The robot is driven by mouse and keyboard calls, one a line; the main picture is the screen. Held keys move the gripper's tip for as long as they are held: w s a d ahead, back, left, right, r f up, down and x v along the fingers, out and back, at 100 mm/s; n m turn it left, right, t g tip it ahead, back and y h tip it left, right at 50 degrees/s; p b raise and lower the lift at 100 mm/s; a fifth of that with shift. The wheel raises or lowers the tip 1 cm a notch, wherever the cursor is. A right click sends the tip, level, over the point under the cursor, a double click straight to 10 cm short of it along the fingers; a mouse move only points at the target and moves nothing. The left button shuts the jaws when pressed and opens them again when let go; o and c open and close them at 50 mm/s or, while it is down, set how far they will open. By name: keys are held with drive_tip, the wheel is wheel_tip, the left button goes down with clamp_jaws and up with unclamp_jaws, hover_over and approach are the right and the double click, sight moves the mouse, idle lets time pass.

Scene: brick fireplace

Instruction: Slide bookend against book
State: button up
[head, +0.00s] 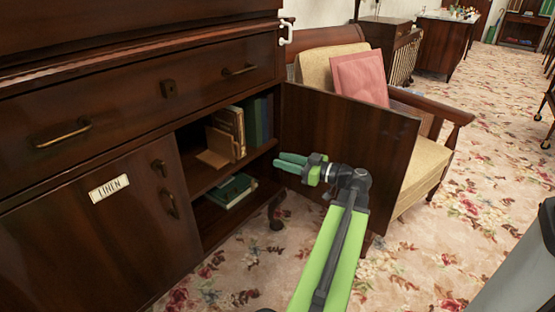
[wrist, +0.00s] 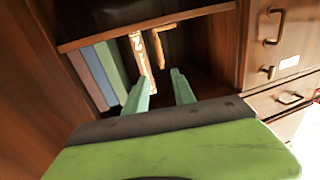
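The wooden bookend (head: 212,158) stands on the upper shelf of the open cabinet, its flat base toward the left. Its upright is close to the brown book (head: 232,128); I cannot tell whether they touch. In the wrist view, which looks upside down, a brown upright piece that seems to be the bookend (wrist: 157,48) shows beside the book with the light-marked spine (wrist: 140,62). My gripper (head: 286,162) is outside the cabinet opening, in front of the open door. In the wrist view my gripper (wrist: 161,75) has its two green fingers apart with nothing between them.
Green and blue books (head: 257,118) stand on the shelf right of the brown book. Green books (head: 232,190) lie flat on the lower shelf. The open cabinet door (head: 340,140) stands right of the opening, before a cushioned armchair (head: 428,165). The upper shelf's left part looks clear.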

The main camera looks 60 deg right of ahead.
drive_tip(key=w+a, duration=0.2)
drive_tip(key=w, duration=1.3)
drive_tip(key=shift+w+a+f, duration=0.15)
drive_tip(key=shift+w+f, duration=0.1)
drive_tip(key=shift+w, duration=0.15)
clamp_jaws()
idle(1.0)
